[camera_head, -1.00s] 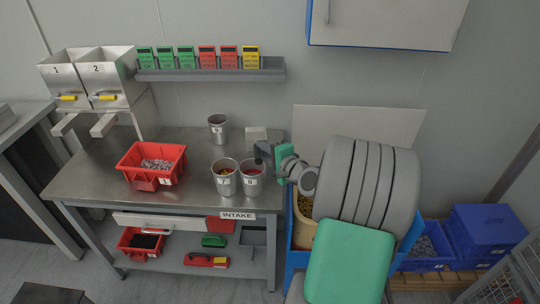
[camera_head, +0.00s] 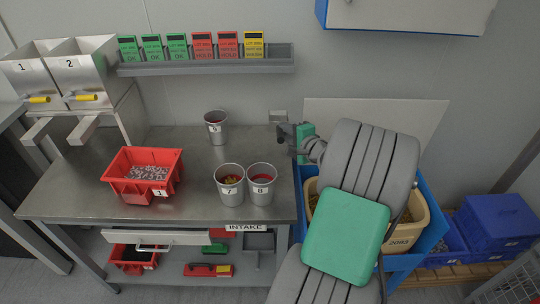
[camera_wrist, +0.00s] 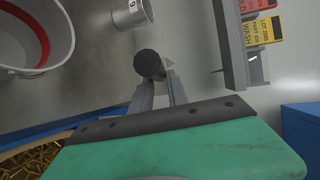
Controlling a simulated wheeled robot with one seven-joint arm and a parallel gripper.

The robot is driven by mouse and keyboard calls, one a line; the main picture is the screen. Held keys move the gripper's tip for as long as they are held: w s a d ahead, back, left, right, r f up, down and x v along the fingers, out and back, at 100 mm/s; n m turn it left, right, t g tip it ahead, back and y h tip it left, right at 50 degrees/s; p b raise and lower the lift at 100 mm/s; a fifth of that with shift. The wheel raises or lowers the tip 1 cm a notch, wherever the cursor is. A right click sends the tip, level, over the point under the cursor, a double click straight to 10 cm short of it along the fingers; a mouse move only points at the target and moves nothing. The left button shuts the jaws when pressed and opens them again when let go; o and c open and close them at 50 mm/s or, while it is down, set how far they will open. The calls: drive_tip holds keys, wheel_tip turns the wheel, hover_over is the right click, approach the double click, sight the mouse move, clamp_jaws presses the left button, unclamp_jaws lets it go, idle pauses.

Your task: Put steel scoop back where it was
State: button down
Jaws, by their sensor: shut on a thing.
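My gripper (camera_head: 286,134) is above the right end of the steel table, right of and behind steel cup 8 (camera_head: 262,190). In the wrist view its two fingers (camera_wrist: 160,84) are shut on a dark, round-ended piece (camera_wrist: 149,64), which looks like the scoop's handle. A small pale bit shows beside it. The scoop's bowl cannot be made out in either view. Cup 7 (camera_head: 229,190), with yellow and red contents, stands left of cup 8, which has red inside. Another steel cup (camera_head: 215,131) stands farther back; it also shows in the wrist view (camera_wrist: 132,14).
A red bin (camera_head: 118,180) of grey parts sits on the table (camera_head: 90,190). A wall shelf (camera_head: 205,68) holds several lot cards. A small grey plate (camera_head: 278,117) is at the back right. A beige bin (camera_head: 408,237) in a blue frame stands right of the table, partly behind my arm.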

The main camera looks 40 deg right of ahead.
drive_tip(key=f+b, duration=0.1)
drive_tip(key=f, duration=0.4)
drive_tip(key=f+b, duration=0.2)
drive_tip(key=f, duration=0.3)
drive_tip(key=f+b, duration=0.1)
drive_tip(key=f, duration=0.4)
drive_tip(key=shift+w+a+f+b, duration=0.1)
drive_tip(key=shift+a+f+b, duration=0.1)
drive_tip(key=shift+a+b, duration=0.15)
drive_tip(key=c, duration=1.3)
unclamp_jaws()
drive_tip(key=shift+d+r, duration=0.1)
drive_tip(key=v, duration=1.2)
drive_tip(key=shift+r, duration=0.1)
